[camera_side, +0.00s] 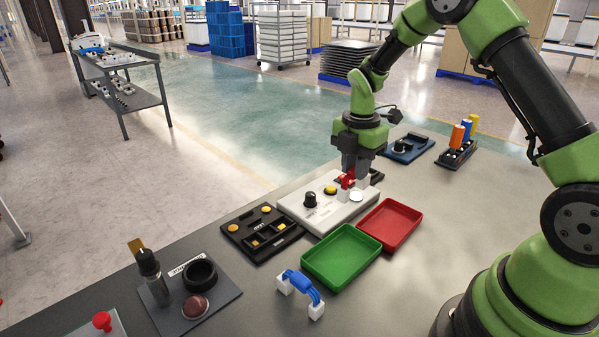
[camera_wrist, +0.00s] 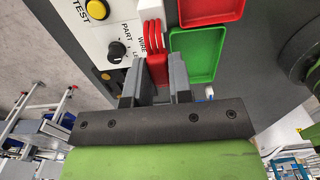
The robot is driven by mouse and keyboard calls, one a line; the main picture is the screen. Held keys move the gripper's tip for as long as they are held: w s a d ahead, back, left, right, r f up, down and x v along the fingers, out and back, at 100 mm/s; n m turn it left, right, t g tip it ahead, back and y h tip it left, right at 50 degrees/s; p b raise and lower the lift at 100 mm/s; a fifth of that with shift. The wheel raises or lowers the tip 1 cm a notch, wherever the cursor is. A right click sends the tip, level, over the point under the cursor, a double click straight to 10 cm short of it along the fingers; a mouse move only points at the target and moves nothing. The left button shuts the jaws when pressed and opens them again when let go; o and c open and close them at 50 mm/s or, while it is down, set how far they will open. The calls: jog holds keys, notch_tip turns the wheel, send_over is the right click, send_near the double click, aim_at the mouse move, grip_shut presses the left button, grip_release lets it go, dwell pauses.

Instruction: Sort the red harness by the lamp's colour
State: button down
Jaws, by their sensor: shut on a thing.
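The red harness (camera_side: 347,179) is at the right part of the white test box (camera_side: 318,222). My gripper (camera_side: 355,180) is shut on its red end block, shown between the fingers in the wrist view (camera_wrist: 157,70). Its red wires (camera_wrist: 152,33) run beside the WIRE label. I cannot tell whether the harness is seated in the box or just above it. The box has a yellow TEST button (camera_side: 330,190), a black knob (camera_side: 310,199) and a pale round lamp (camera_side: 356,195) that shows no clear colour. The green tray (camera_side: 342,257) and red tray (camera_side: 390,225) are empty.
A blue harness (camera_side: 302,284) lies in front of the green tray. A black fixture (camera_side: 262,232) and a grey plate with a dark cup (camera_side: 200,274) stand left. A blue-black fixture (camera_side: 408,146) and coloured handles (camera_side: 462,138) stand behind. The right tabletop is clear.

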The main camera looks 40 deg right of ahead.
jog(key=s+d, duration=0.5)
jog(key=s, duration=0.2)
jog(key=shift+s+a+f, duration=0.1)
jog(key=shift+f, duration=1.25)
jog(key=shift+s+a+f, duration=0.1)
jog(key=shift+f, duration=1.25)
jog(key=shift+f, duration=0.9)
jog(key=c, duration=0.9)
grip_release()
jog(key=shift+c, duration=0.2)
notch_tip(320, 180, up, 7)
